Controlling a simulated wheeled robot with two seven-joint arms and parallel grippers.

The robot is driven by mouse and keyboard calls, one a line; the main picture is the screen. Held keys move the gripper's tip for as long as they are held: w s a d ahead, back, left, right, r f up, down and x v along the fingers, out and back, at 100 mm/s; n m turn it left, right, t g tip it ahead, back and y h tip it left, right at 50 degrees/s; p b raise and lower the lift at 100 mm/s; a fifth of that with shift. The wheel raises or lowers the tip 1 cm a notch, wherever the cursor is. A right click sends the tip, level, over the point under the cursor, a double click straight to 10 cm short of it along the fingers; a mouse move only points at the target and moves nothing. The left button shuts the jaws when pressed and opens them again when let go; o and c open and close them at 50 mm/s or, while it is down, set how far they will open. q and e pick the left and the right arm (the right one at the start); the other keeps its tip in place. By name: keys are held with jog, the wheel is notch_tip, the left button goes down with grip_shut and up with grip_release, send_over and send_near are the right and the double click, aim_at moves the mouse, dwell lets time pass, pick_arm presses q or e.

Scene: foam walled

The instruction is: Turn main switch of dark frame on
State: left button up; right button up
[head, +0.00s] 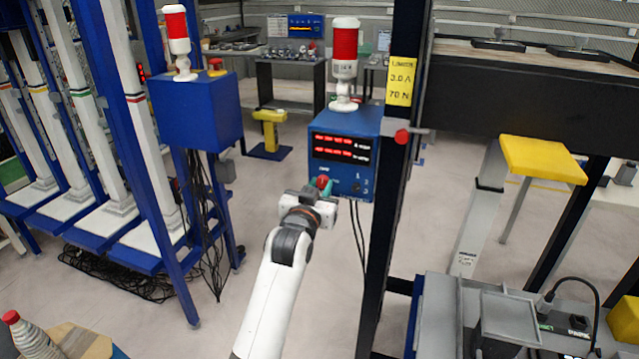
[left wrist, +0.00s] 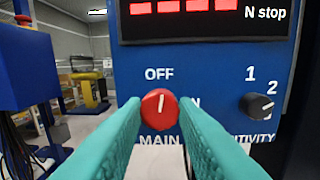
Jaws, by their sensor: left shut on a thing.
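The blue control box (head: 345,140) is mounted beside the post of the dark frame (head: 380,230). Its red main switch (left wrist: 159,108) sits below the display, with OFF printed above it and MAIN below. The white mark on the knob points almost straight up, leaning slightly right. The ON label at its right is partly hidden by a finger. My left gripper (head: 325,186), with teal fingers, is shut on the red knob, one finger on each side. In the left wrist view both fingers (left wrist: 160,125) reach the knob. My right gripper is not in view.
A black sensitivity knob (left wrist: 258,105) marked 1 and 2 is right of the switch. A red and white lamp (head: 344,60) stands on the box. A second blue box (head: 197,110) on a blue frame is at left. Open floor lies between the frames.

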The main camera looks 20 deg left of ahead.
pick_arm(q)
jog(key=m+p, duration=0.2)
jog(key=m, duration=0.1)
jog(key=shift+r+m, duration=0.15)
jog(key=shift+m, duration=0.25)
jog(key=m+p, duration=0.2)
jog(key=m, duration=0.1)
jog(key=shift+m, duration=0.4)
jog(key=m+p, duration=0.2)
jog(key=m, duration=0.2)
jog(key=shift+m+h, duration=0.3)
jog(key=shift+h, duration=0.1)
jog(key=shift+f+m+p, duration=0.15)
jog(key=shift+m+p, duration=0.1)
jog(key=shift+m, duration=0.75)
jog(key=shift+f+m+p, duration=0.1)
jog(key=shift+m+p, duration=0.15)
jog(key=shift+m, duration=0.75)
jog(key=o, duration=1)
jog(key=s, duration=0.8)
jog(key=s+b, duration=0.1)
jog(key=s, duration=0.3)
jog(key=shift+a+f, duration=0.25)
jog(key=shift+f, duration=0.1)
